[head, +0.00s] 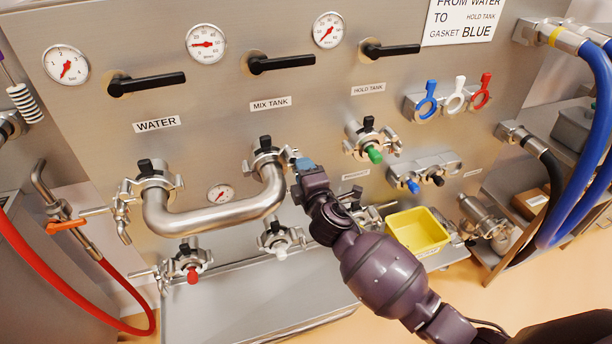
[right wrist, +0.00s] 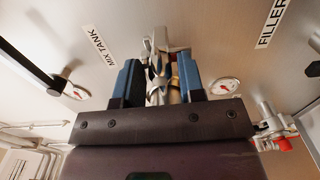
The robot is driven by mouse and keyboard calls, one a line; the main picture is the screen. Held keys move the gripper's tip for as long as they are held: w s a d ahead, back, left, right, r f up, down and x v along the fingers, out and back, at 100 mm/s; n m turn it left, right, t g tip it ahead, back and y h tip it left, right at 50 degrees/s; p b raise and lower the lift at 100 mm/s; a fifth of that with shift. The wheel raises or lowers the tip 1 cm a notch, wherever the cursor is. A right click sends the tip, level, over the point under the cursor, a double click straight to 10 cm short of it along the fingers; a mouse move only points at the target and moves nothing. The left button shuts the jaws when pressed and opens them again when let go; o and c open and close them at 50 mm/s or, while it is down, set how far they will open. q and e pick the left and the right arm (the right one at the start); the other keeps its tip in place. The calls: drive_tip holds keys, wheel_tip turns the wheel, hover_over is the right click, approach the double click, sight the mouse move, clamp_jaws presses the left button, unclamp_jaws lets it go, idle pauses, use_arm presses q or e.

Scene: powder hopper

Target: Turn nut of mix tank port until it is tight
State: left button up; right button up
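The mix tank port (head: 265,158) is under the "MIX TANK" label in the head view. A steel clamp joins it to one end of a U-shaped pipe (head: 215,217). The clamp's nut side faces my right gripper (head: 299,164) and is partly hidden by it. In the right wrist view, the blue fingers of my right gripper (right wrist: 160,80) stand apart on either side of the clamp's nut and bolt (right wrist: 160,82). Gaps show between the fingers and the metal. The nut's exact outline is hard to make out. My left gripper is in neither view.
The pipe's other end is clamped to the water port (head: 153,182). The hold tank port (head: 371,140) with a green plug is right of my gripper. A capped port (head: 280,238) is below. A yellow bin (head: 418,231) stands lower right. Black valve handles (head: 282,62) stick out above.

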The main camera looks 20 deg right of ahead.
drive_tip(key=c, duration=0.7)
drive_tip(key=shift+o, duration=0.2)
drive_tip(key=m+b, duration=0.1)
drive_tip(key=m, duration=0.2)
drive_tip(key=shift+f, duration=0.2)
drive_tip(key=m, duration=0.3)
drive_tip(key=shift+r+m+b, duration=0.15)
drive_tip(key=shift+m+b, duration=0.15)
drive_tip(key=shift+m, duration=0.6)
